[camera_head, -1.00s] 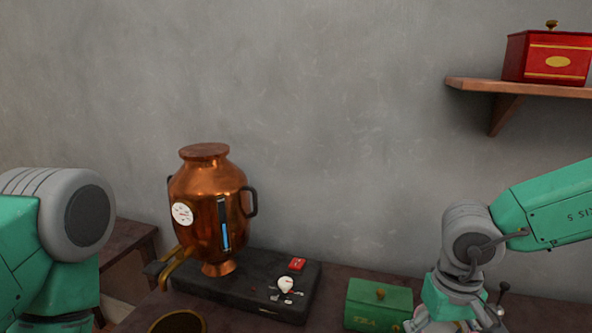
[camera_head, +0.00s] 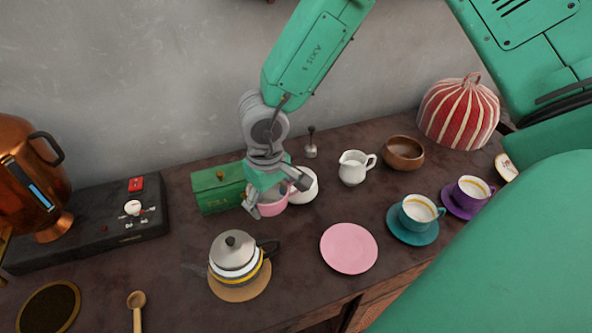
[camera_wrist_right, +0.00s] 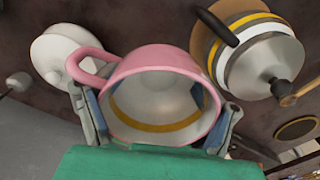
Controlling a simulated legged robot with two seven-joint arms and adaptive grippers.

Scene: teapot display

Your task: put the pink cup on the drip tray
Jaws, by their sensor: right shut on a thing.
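My right gripper (camera_head: 277,196) is shut on the pink cup (camera_head: 269,204), with one finger on each side of it. In the right wrist view the cup (camera_wrist_right: 165,63) fills the space between the fingers, its inside white with a gold band. The cup is just right of the green tin; I cannot tell whether it touches the table. The drip tray (camera_head: 49,308), a dark round disc with a brass rim, is at the lower left. My left gripper is out of view.
A teapot (camera_head: 233,257) on a round mat stands between the cup and the drip tray. A wooden spoon (camera_head: 137,305) lies beside the tray. The copper urn (camera_head: 32,185) stands at left. A white pot (camera_head: 305,187) is close right of the cup; a pink saucer (camera_head: 349,248) lies in front.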

